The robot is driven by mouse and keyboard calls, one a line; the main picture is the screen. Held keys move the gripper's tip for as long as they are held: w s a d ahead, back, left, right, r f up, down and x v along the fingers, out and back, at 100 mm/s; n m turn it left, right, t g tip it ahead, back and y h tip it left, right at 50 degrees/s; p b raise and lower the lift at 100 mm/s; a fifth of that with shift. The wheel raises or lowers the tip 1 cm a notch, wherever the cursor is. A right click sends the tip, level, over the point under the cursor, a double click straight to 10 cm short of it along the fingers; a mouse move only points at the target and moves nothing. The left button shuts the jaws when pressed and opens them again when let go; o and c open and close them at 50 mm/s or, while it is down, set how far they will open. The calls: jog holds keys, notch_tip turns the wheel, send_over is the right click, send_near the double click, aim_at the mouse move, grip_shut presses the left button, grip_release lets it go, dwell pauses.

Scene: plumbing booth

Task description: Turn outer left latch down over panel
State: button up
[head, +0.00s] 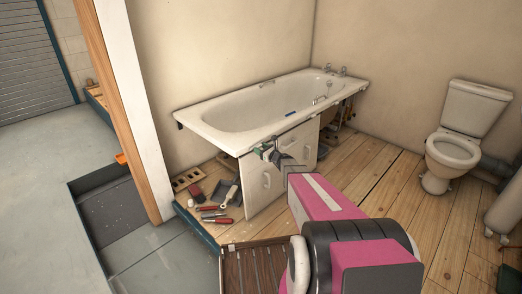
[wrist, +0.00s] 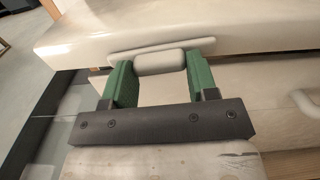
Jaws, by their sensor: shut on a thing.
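The white bath panel (head: 250,196) with pale handles stands upright under the front rim of the bathtub (head: 215,138). In the wrist view a pale latch (wrist: 160,62) sits just under the tub rim (wrist: 240,32). Its long flat part runs roughly along the rim, and a short rounded block stands out from it. My gripper (wrist: 161,72) has its two green fingers on either side of that block, shut on it. In the head view my gripper (head: 266,153) is at the rim above the panel's left part; the latch is too small or hidden there.
Tools (head: 214,211) and a red-handled brush or scraper (head: 229,193) lie on the boards left of the panel. A timber post (head: 128,110) stands at the left, beside a floor recess (head: 115,215). A toilet (head: 458,140) stands at the right. Wooden floor (head: 385,190) is clear between.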

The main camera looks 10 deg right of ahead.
jog(key=n, duration=0.8)
jog(key=shift+w+d, duration=0.1)
jog(key=n, duration=0.3)
jog(key=shift+r+n, duration=0.1)
jog(key=shift+n, duration=2.3)
jog(key=o, duration=0.9)
jog(key=v, duration=1.1)
